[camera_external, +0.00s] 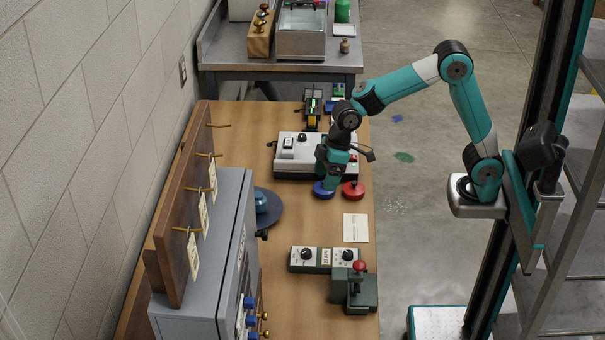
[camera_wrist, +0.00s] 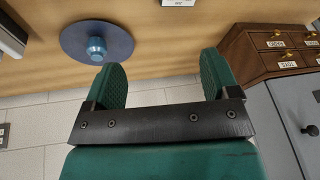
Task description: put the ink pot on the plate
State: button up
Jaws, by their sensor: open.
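The blue ink pot (camera_external: 261,201) stands in the dark blue round plate (camera_external: 274,216) on the wooden table, beside the grey cabinet. In the wrist view the ink pot (camera_wrist: 96,50) shows near the middle of the plate (camera_wrist: 72,42), at the upper left. It looks upright and rests on the plate. My gripper (camera_external: 331,184) is to the right of the plate, above the table and apart from both things. In the wrist view my gripper (camera_wrist: 164,82) has its two green fingers wide apart with nothing between them.
A blue round knob (camera_external: 322,191) and a red one (camera_external: 353,192) are close by my gripper. A pale control box (camera_external: 300,165) stands behind it. A grey cabinet (camera_external: 205,230) borders the plate's left. A green device with a red knob (camera_external: 353,290) stands in front.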

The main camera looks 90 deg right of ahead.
jog(key=s+a+r+n+g+y, duration=0.1)
jog(key=s+a+n+g, duration=0.15)
jog(key=s, duration=1.15)
jog(key=s+a+r+n+g+y, duration=0.1)
jog(key=s+a, duration=0.3)
jog(key=s, duration=1.1)
notch_tip(320, 180, up, 6)
jog(key=p, duration=0.6)
jog(key=shift+w+d, duration=0.15)
jog(key=shift+w, duration=0.1)
